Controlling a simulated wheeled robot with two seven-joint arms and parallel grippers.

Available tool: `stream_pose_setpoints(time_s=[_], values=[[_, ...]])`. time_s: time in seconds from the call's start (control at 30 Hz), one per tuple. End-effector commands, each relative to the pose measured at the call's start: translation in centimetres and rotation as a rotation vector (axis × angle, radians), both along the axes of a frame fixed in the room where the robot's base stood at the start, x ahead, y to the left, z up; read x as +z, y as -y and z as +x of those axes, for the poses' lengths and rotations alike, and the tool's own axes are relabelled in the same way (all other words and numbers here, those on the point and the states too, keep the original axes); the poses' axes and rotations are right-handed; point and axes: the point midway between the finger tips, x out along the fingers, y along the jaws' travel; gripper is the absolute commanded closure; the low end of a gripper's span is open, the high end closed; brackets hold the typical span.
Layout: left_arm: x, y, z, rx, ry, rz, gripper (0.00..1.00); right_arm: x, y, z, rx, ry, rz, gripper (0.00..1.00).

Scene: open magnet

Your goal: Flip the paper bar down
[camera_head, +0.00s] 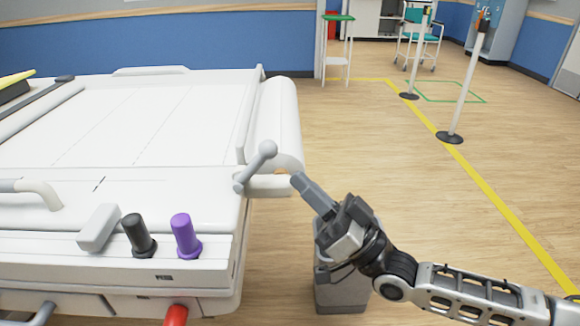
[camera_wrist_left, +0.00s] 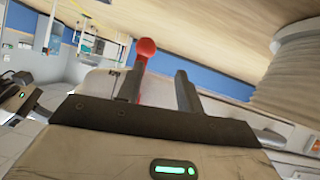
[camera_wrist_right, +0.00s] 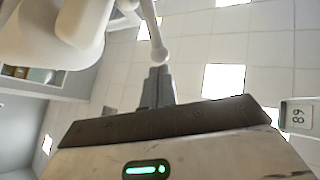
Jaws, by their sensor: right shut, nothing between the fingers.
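The paper bar (camera_head: 255,167) is a pale grey rod with a rounded knob, tilted up at the right end of the white bed, beside the white paper roll (camera_head: 280,115). My right gripper (camera_head: 298,180) points up-left, just right of and below the bar, with its fingers together and nothing held. In the right wrist view the bar's ball end (camera_wrist_right: 159,54) shows right at my fingertips (camera_wrist_right: 160,70); I cannot tell whether they touch. My left gripper (camera_wrist_left: 160,70) shows only in its own wrist view, its fingers apart and empty.
The white bed (camera_head: 130,130) fills the left side. Its front carries a black knob (camera_head: 138,235), a purple knob (camera_head: 185,235) and a red-tipped handle (camera_head: 175,316). A red ball (camera_wrist_left: 146,47) shows beyond my left fingers. A grey bin (camera_head: 340,285) stands below my right gripper.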

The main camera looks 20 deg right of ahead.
Motion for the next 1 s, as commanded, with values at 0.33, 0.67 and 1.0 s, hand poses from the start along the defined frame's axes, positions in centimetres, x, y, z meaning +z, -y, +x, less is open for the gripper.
stream_pose_setpoints(time_s=[0.33, 0.67, 1.0], values=[[0.0, 0.0, -0.1, 0.001, -0.009, 0.000, 0.64, 1.9, -2.0, 2.3, 0.000, -0.001, -0.001, 1.00], [0.1, 0.0, 0.1, 0.005, -0.003, -0.002, 0.64, 1.9, -2.0, 2.4, 0.000, -0.002, -0.001, 1.00], [2.0, 0.0, 0.2, 0.005, -0.014, -0.004, 0.64, 3.2, -2.2, 2.5, -0.002, -0.020, -0.067, 1.00]])
